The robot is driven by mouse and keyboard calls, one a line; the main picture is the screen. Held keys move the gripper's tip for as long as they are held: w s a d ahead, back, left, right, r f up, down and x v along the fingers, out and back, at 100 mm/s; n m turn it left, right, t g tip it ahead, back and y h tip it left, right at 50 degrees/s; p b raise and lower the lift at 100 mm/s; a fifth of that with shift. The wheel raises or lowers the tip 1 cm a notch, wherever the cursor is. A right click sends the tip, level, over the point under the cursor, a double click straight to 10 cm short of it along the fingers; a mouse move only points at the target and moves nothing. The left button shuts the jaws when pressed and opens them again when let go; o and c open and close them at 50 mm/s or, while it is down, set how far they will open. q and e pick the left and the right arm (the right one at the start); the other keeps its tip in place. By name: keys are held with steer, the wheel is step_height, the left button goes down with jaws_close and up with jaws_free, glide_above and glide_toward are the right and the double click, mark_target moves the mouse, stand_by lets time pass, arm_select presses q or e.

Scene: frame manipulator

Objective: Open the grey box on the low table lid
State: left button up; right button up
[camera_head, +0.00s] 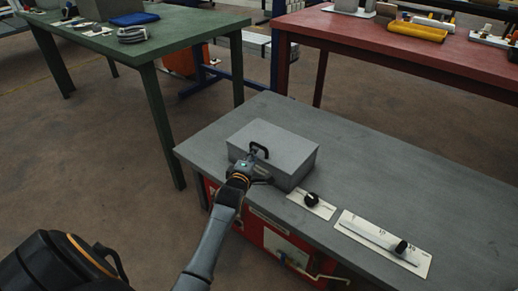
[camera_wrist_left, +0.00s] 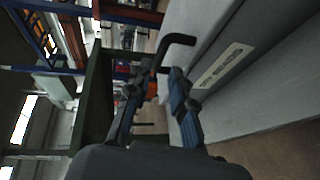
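The grey box (camera_head: 285,161) stands on the low grey table (camera_head: 430,185) with its flat lid (camera_head: 285,141) down. A black handle (camera_head: 262,149) stands up on the lid near its left side. My left gripper (camera_head: 250,172) is at the box's front left, close to the handle. In the left wrist view my left gripper (camera_wrist_left: 161,88) has its blue-padded fingers apart with nothing clearly between them. The handle (camera_wrist_left: 180,39) shows just beyond the fingertips, beside the box's grey surface (camera_wrist_left: 195,22). I cannot tell whether a finger touches the box. My right gripper is not in view.
Two white plates with black knobs, a small one (camera_head: 299,199) and a long one (camera_head: 360,234), lie on the low table right of the box. A green table (camera_head: 170,35) stands at back left, a red table (camera_head: 400,50) at back right. The low table's right side is clear.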

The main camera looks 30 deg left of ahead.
mark_target(259, 146)
arm_select(q)
steer(key=b+x, duration=0.1)
steer(key=x, duration=0.5)
steer(key=shift+w+f+b, duration=0.15)
steer(key=shift+w+b, duration=0.05)
steer(key=shift+b, duration=0.2)
steer(key=shift+w+a, duration=0.25)
steer(key=shift+w, duration=0.35)
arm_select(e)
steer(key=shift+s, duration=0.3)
arm_select(q)
steer(key=shift+c, duration=0.4)
jaws_close()
